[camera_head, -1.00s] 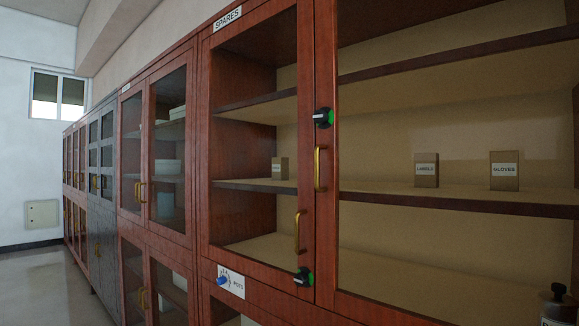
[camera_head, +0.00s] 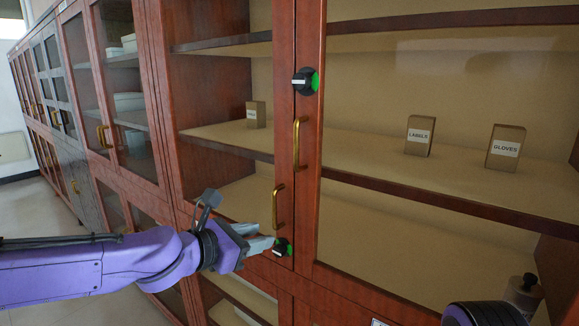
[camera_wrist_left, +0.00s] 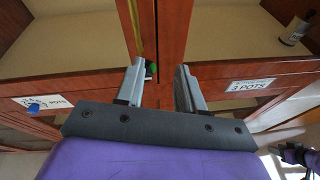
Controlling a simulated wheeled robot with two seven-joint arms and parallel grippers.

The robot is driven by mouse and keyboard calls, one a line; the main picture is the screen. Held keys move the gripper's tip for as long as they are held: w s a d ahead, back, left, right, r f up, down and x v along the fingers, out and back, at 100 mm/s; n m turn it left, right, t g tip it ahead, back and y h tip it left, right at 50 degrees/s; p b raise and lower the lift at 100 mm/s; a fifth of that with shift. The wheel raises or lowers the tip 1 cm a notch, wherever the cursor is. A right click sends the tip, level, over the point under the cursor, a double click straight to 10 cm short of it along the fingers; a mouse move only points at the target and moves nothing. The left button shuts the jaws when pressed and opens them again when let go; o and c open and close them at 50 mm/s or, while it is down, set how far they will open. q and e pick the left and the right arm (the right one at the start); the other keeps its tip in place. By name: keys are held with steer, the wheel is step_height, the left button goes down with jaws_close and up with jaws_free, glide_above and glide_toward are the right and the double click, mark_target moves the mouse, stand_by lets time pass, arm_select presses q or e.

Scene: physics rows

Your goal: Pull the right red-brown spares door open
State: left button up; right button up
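The right red-brown spares door (camera_head: 308,190) is a glazed door that looks shut, its brass upright handle (camera_head: 299,143) near its left edge. A black knob with a green mark (camera_head: 305,80) sits above that handle. The left spares door (camera_head: 283,120) also looks shut, with a lower brass handle (camera_head: 278,206) and a second black-green knob (camera_head: 282,246) below. My left gripper (camera_head: 268,243) is beside that lower knob, below both handles. In the left wrist view its fingers (camera_wrist_left: 160,82) are apart and empty, facing the door seam.
Behind the glass, boxes marked LABELS (camera_head: 420,136) and GLOVES (camera_head: 506,147) stand on a shelf. A grey bottle (camera_head: 523,292) is at lower right, near part of my right arm. More cabinets run along the left. A 3 POTS label (camera_wrist_left: 250,86) shows in the wrist view.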

mark_target(295, 143)
arm_select(q)
steer(key=s+r+n+t+h+p, duration=0.1)
steer(key=s+r+h, duration=0.25)
steer(key=r, duration=1.45)
steer(key=x, duration=0.7)
steer(key=p+x, duration=0.1)
steer(key=x, duration=0.2)
steer(key=shift+w+a, duration=0.1)
steer(key=shift+w, duration=0.35)
arm_select(e)
step_height(295, 143, up, 3)
steer(key=shift+r, duration=0.15)
arm_select(q)
steer(key=shift+c, duration=0.4)
jaws_close()
